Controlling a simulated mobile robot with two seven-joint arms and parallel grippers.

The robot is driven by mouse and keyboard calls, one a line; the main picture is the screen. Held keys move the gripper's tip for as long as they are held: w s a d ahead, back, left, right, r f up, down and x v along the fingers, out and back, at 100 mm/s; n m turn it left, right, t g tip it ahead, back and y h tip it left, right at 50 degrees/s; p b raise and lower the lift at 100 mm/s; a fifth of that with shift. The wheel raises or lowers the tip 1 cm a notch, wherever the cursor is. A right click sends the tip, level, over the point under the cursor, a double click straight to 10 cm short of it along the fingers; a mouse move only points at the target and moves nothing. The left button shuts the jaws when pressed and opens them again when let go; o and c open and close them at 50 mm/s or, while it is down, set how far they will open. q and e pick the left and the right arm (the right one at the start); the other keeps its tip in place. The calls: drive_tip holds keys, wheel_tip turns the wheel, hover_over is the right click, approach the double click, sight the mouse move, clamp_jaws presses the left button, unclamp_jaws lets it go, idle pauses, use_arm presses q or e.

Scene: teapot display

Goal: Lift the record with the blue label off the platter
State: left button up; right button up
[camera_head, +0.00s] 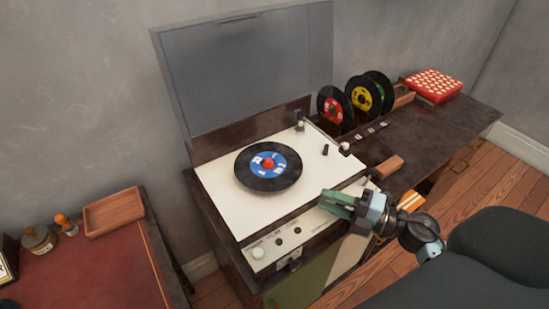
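The record with the blue label (249,179) lies flat on the turntable (225,190), and its label has a red centre. It hides the platter under it. The turntable's lid is raised. My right gripper (330,201), with green fingers, is over the front right part of the turntable, to the right of and nearer than the record, apart from it. Whether its fingers are parted is too small to tell. My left gripper is out of view.
The tonearm (325,150) is right of the record. Records with red (334,111), yellow (361,98) and green labels stand upright in a rack behind. A red-and-white box (434,85) is at back right. A wooden tray (114,212) lies on the left table.

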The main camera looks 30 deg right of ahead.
sight(299, 198)
drive_tip(key=shift+a+r, duration=0.1)
drive_tip(key=shift+w+a+r, duration=0.1)
drive_tip(key=shift+w+a, duration=0.3)
drive_tip(key=shift+w, duration=0.05)
drive_tip(key=shift+w+a, duration=0.45)
drive_tip(key=shift+w, duration=0.15)
drive_tip(key=p+x, duration=0.1)
drive_tip(key=x, duration=0.4)
drive_tip(key=shift+w+d+r+p, duration=0.1)
drive_tip(key=shift+d+r+p, duration=0.05)
drive_tip(key=shift+p, duration=0.15)
drive_tip(key=shift+c, duration=0.3)
clamp_jaws()
